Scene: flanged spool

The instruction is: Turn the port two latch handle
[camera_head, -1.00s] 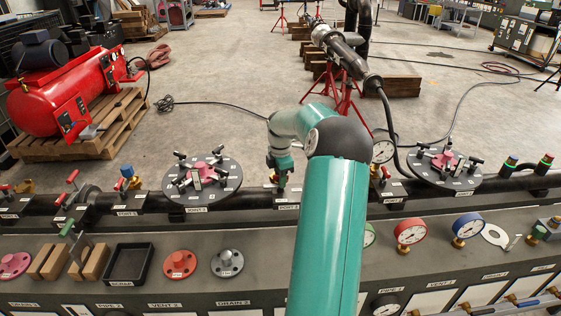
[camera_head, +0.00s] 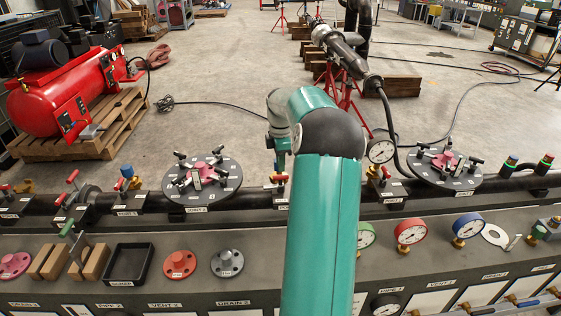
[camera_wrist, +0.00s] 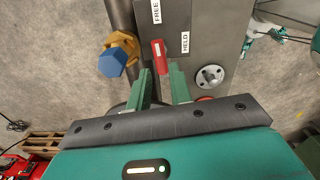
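The latch handle is a short red bar (camera_wrist: 158,56) on a grey plate (camera_wrist: 192,45) in the wrist view. It lies along the plate, with a FREE label above and a HELD label to its right. My gripper (camera_wrist: 160,69) is open, its two green fingers apart. The handle's near end shows between or just beyond the fingertips; I cannot tell the depth or any contact. In the head view a small red handle (camera_head: 279,178) shows on the pipe just below my gripper, whose fingers are mostly hidden behind my arm.
In the wrist view a blue-capped brass fitting (camera_wrist: 113,62) is left of the handle and a round grey flange (camera_wrist: 210,77) is right of it. In the head view a spoked disc (camera_head: 202,180) stands left of my arm and a gauge (camera_head: 381,151) right.

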